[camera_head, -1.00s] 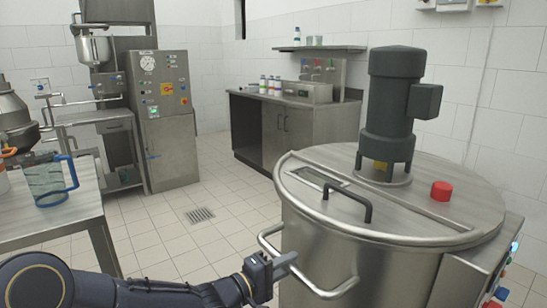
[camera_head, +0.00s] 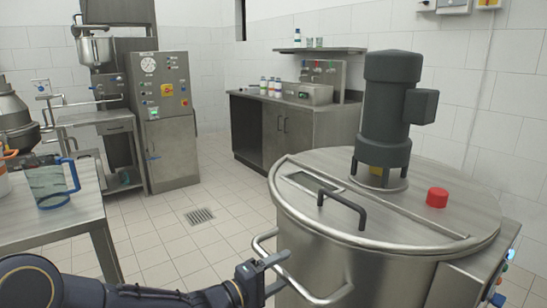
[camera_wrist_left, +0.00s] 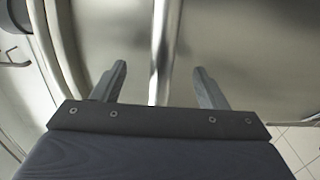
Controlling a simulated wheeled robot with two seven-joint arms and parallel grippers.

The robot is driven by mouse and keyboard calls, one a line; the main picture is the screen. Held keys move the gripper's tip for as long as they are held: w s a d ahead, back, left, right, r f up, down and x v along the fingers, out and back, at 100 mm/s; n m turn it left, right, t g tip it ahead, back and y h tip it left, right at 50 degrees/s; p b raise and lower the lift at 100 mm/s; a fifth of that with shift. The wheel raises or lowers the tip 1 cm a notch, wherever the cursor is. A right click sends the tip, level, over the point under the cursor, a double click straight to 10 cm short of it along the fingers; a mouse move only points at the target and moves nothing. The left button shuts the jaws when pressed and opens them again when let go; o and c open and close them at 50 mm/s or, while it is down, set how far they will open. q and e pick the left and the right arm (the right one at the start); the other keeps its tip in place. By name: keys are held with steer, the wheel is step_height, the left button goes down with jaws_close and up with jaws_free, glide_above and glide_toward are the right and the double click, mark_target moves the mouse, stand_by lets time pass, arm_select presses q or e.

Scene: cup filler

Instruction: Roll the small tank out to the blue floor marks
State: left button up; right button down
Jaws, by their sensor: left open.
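The steel tank (camera_head: 345,250) stands at the right in the head view, with a motor (camera_head: 386,110) and a black lid handle (camera_head: 342,208) on its lid. A bent steel push handle (camera_head: 312,290) sticks out from its side towards me. My left gripper (camera_head: 275,272) is at this handle. In the left wrist view the open fingers (camera_wrist_left: 160,88) stand on either side of the handle bar (camera_wrist_left: 162,50), with gaps on both sides. The tank wall (camera_wrist_left: 225,45) fills the background there. I see no blue floor marks. My right gripper is not in view.
A steel table (camera_head: 75,220) with a blue-handled jug (camera_head: 50,183) stands at the left. A filling machine (camera_head: 165,120) and a sink cabinet (camera_head: 275,130) stand at the back. The tiled floor between, with a drain (camera_head: 199,215), is clear.

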arm_select(q)
steer(key=o, duration=0.5)
steer(key=shift+c, duration=0.2)
steer(key=shift+s+a+p, duration=0.25)
steer(key=shift+a+p, duration=0.05)
steer(key=shift+a, duration=0.25)
steer(key=p+v, duration=0.2)
steer(key=v, duration=0.6)
steer(key=shift+p, duration=0.4)
